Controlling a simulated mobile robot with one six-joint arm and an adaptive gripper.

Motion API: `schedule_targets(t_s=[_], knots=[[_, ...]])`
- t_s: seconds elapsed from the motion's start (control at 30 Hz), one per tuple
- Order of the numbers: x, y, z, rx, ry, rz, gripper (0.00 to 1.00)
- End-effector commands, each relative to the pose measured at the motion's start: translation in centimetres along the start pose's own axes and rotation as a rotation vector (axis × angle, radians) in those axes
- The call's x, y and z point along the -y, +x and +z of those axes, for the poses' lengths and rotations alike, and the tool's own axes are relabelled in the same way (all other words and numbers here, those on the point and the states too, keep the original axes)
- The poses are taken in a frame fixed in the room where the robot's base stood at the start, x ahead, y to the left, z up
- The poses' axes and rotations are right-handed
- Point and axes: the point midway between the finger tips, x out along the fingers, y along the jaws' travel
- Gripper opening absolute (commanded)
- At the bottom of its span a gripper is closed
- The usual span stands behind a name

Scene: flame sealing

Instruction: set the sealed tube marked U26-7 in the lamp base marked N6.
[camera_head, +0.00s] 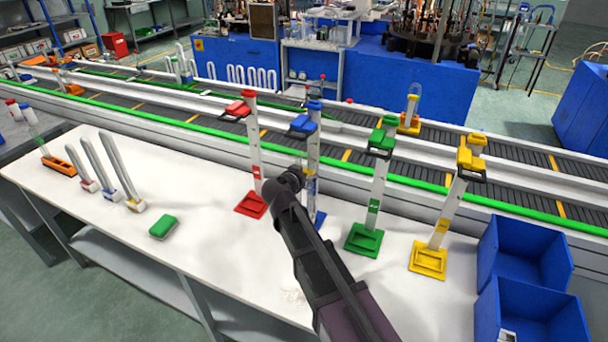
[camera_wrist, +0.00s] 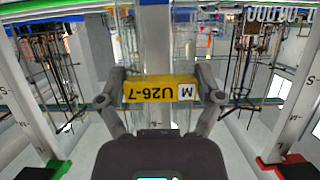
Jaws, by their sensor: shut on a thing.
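In the head view my gripper (camera_head: 292,178) is at the blue stand (camera_head: 312,140), and my arm hides much of the tube and the stand's foot. I cannot read N6 anywhere. Orange bases show on the table at left (camera_head: 62,170) and on the conveyor (camera_head: 409,127).
A red stand (camera_head: 255,150) is close on the left; a green stand (camera_head: 378,185) and a yellow stand (camera_head: 445,210) are on the right. Several U-tubes (camera_head: 122,165) and a green block (camera_head: 163,227) are on the left table. Blue bins (camera_head: 525,250) are at right.

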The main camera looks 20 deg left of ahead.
Motion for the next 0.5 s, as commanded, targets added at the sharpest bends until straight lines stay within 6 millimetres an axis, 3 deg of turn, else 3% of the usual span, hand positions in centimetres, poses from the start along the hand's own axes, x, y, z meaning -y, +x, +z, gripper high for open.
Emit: schedule_targets(t_s=[0.5], knots=[[0.03,0.19,0.52,0.0,0.0,0.0,0.34]])
